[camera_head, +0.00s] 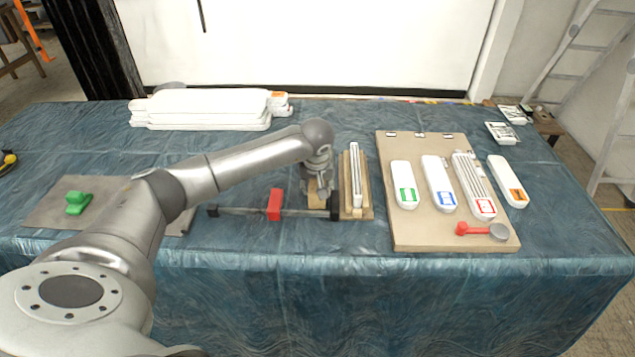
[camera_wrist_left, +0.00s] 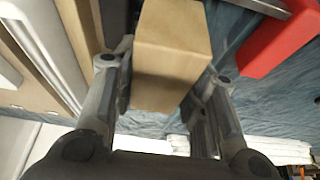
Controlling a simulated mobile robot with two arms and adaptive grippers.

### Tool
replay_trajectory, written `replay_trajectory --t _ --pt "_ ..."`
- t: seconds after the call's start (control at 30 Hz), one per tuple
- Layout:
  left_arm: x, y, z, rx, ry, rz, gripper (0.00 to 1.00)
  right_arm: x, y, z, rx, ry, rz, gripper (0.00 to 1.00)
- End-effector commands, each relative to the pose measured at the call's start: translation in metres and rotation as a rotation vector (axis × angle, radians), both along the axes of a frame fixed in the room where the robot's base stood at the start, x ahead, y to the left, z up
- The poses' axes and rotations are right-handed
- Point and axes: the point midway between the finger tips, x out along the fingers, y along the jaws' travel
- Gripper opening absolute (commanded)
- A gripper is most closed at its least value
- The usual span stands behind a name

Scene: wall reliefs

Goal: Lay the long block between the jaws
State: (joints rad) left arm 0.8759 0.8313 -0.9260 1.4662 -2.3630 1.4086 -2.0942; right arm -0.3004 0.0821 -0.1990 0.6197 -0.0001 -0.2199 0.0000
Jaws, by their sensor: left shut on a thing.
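The long block (camera_head: 317,199) is a plain tan wooden block. My left gripper (camera_head: 318,183) is shut on it, with a finger on each side, as the left wrist view shows of the block (camera_wrist_left: 172,55) and the fingers (camera_wrist_left: 165,88). The bar clamp (camera_head: 240,210) lies on the table with a red jaw (camera_head: 275,204) left of the block and a dark end jaw (camera_head: 335,205) right of it. The red jaw (camera_wrist_left: 275,40) stands apart from the block. I cannot tell whether the block rests on the bar or hangs just above it. My right gripper is out of view.
A wooden holder (camera_head: 368,212) with a white ribbed piece stands close right of the gripper. A tan board (camera_head: 420,235) with several white pieces lies further right. White panels (camera_head: 205,108) are stacked behind. A grey mat (camera_head: 50,215) with a green piece lies left.

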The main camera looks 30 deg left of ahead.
Motion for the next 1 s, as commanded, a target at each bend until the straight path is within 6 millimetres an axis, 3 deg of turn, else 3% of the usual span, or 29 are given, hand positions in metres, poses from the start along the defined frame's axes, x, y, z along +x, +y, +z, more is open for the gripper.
replay_trajectory --t 0.6,0.63,0.8,1.0 --pt "0.000 0.000 -0.013 0.000 -0.001 0.001 0.14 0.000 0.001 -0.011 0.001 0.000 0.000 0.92" --pt "0.000 0.000 -0.012 0.000 -0.001 0.001 0.42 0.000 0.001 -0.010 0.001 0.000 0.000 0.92" --pt "0.000 0.000 -0.012 -0.002 -0.001 -0.001 0.64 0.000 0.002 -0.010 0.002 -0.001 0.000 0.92" --pt "0.000 -0.001 -0.012 -0.002 -0.001 -0.001 0.65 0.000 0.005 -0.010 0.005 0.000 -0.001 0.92"
